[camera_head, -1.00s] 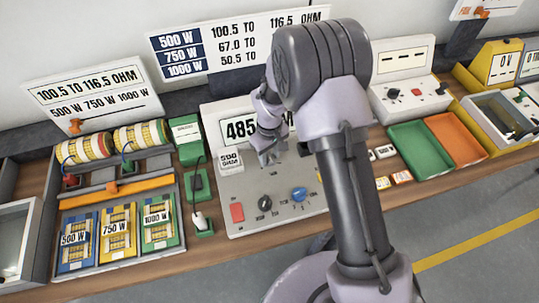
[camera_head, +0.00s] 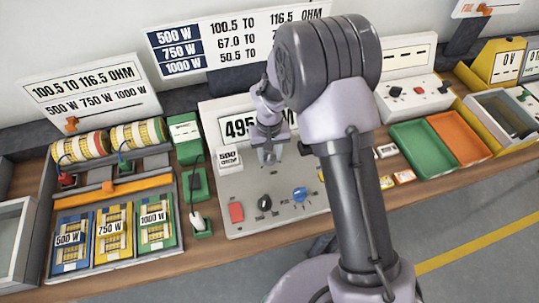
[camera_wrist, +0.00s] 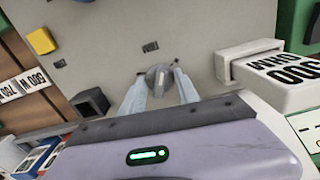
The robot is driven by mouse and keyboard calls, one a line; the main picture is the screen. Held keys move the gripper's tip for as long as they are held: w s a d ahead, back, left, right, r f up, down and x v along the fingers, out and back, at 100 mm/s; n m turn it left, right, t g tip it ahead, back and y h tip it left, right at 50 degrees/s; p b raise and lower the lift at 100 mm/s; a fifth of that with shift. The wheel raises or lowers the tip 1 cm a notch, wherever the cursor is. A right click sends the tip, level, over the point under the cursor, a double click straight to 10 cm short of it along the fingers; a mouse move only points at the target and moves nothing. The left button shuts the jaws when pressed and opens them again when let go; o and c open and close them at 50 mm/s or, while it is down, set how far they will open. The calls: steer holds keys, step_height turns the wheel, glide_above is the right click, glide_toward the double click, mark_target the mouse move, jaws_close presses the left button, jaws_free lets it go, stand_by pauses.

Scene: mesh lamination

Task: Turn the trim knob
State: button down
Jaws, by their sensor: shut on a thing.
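The trim knob (camera_wrist: 158,77) is a small grey knob on the grey panel, seen in the wrist view. My gripper (camera_wrist: 159,88) has one finger on each side of it and is shut on it. In the head view my gripper (camera_head: 269,157) is at the upper part of the test panel (camera_head: 285,225), just right of the white 500 OHM block (camera_head: 229,158); the knob is hidden there behind the fingers. The panel's display (camera_head: 238,127) reads 495, its right part hidden by my arm.
A red switch (camera_head: 237,212), a black knob (camera_head: 264,203) and a blue knob (camera_head: 300,194) stand lower on the panel. A green box (camera_head: 185,139) stands left. A green tray (camera_head: 418,148) and an orange tray (camera_head: 460,136) lie right of my arm.

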mark_target(269, 155)
steer(key=shift+m, duration=0.4)
steer(key=c, duration=0.9)
jaws_free()
steer(key=shift+r, duration=0.1)
step_height(269, 155, up, 17)
steer(key=p, duration=0.4)
steer(key=shift+r, duration=0.15)
